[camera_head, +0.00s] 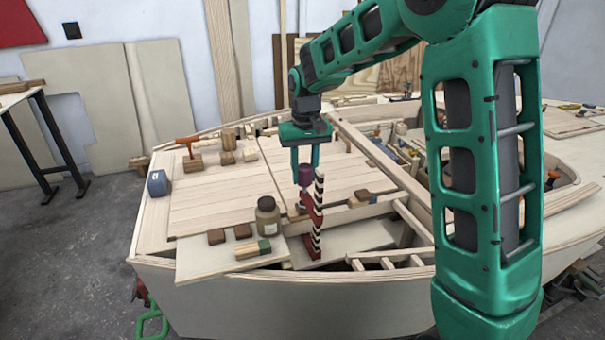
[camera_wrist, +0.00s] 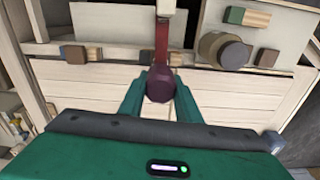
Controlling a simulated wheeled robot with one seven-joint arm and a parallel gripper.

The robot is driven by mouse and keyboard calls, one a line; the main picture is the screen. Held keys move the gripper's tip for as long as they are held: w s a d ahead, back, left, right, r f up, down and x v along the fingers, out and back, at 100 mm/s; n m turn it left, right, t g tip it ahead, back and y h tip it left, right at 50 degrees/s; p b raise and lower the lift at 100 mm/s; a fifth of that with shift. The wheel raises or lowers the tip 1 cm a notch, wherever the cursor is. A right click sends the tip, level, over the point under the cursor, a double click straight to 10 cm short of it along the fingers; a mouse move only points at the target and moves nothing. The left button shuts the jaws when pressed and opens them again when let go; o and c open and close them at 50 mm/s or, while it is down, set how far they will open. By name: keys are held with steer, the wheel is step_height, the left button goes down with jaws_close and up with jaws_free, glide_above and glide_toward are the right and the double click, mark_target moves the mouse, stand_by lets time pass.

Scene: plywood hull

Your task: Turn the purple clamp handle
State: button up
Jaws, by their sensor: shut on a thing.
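The purple clamp handle (camera_head: 305,175) stands upright on a red clamp (camera_head: 311,215) with a black-and-white striped bar (camera_head: 319,200). The clamp sits at the edge of the hull's deck. My gripper (camera_head: 305,168) points down from above with its fingers on either side of the handle. In the wrist view the handle (camera_wrist: 160,84) shows as a dark purple knob between my two green fingers (camera_wrist: 160,100), and the red clamp arm (camera_wrist: 161,42) runs away from it. My gripper is shut on the handle. The exact finger contact is partly hidden.
A jar (camera_head: 267,217) stands left of the clamp on a board with small wood blocks (camera_head: 253,248). A blue box (camera_head: 158,184) and more blocks (camera_head: 192,163) lie farther left. A long beam (camera_head: 380,160) crosses the deck to the right. Open deck planks (camera_head: 220,200) lie behind the jar.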

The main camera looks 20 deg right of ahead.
steer(key=n, duration=0.3)
steer(key=shift+a+n, duration=0.1)
steer(key=shift+n, duration=0.3)
steer(key=n, duration=0.4)
steer(key=shift+n, duration=0.3)
steer(key=n, duration=0.3)
steer(key=shift+s+a, duration=0.1)
steer(key=shift+s+f+n, duration=0.1)
steer(key=shift+n, duration=1.9)
steer(key=o, duration=1.1)
steer(key=shift+c, duration=0.2)
